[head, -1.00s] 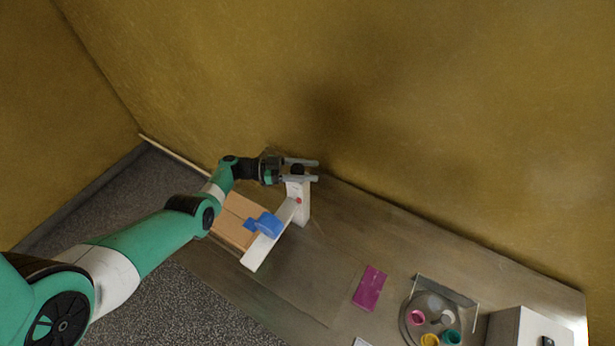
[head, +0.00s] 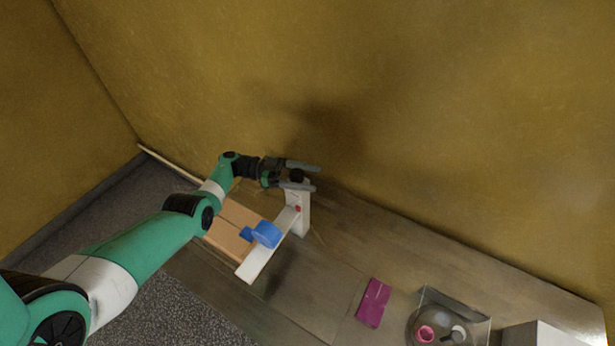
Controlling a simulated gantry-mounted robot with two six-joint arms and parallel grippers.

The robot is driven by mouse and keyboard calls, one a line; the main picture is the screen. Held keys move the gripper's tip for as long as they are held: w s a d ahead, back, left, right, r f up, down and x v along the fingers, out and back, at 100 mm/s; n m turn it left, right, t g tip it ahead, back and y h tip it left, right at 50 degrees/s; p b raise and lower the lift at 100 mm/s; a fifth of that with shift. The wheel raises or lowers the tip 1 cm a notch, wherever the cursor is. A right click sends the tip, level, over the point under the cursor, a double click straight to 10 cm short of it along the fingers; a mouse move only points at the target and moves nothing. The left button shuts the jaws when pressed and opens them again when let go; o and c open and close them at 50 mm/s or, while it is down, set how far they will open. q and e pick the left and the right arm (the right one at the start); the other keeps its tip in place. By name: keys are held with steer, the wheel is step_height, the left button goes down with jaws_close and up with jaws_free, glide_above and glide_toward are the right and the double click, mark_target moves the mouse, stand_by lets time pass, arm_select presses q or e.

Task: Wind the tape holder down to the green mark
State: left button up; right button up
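A white post (head: 304,216) stands near the back wall with a black knob (head: 297,175) on top and a small red mark (head: 298,208) on it. A long white bar (head: 256,264) runs from the post toward the front left. A blue tape roll (head: 266,234) sits by the bar, above a cardboard box (head: 230,222). My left gripper (head: 303,177) has its fingers on either side of the knob. Whether they touch it I cannot tell. I see no green mark. My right gripper is not in view.
A magenta card (head: 373,303) lies on the table (head: 440,262). The mustard wall (head: 420,120) is close behind the post.

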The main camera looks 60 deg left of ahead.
arm_select(q)
steer(key=shift+o, duration=0.4)
steer(key=shift+s+a+f, duration=0.1)
steer(key=shift+s+a, duration=0.15)
steer(key=b+v, duration=0.4)
steer(key=v, duration=0.7)
